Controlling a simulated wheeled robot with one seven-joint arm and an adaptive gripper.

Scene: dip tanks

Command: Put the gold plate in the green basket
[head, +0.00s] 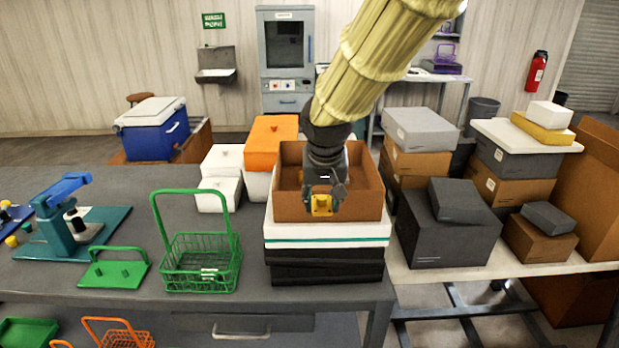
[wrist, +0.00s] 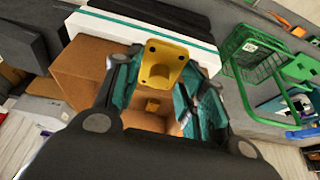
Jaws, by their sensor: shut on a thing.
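The gold plate (head: 321,205) is a small yellow plate with holes, held between the fingertips of my gripper (head: 323,195). In the wrist view the gold plate (wrist: 162,65) shows between the two fingers. My gripper is shut on it above the open brown box (head: 328,208), at its front side. The green basket (head: 200,262) is a wire basket with a tall upright handle. It stands on the grey bench to the left of the box and looks empty. It also shows in the wrist view (wrist: 255,62), at the right. My gripper is apart from the basket.
The brown box sits on a white and black stack (head: 325,235). A green handled plate (head: 114,268) lies left of the basket. White boxes (head: 220,180) and an orange-topped box (head: 268,142) stand behind.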

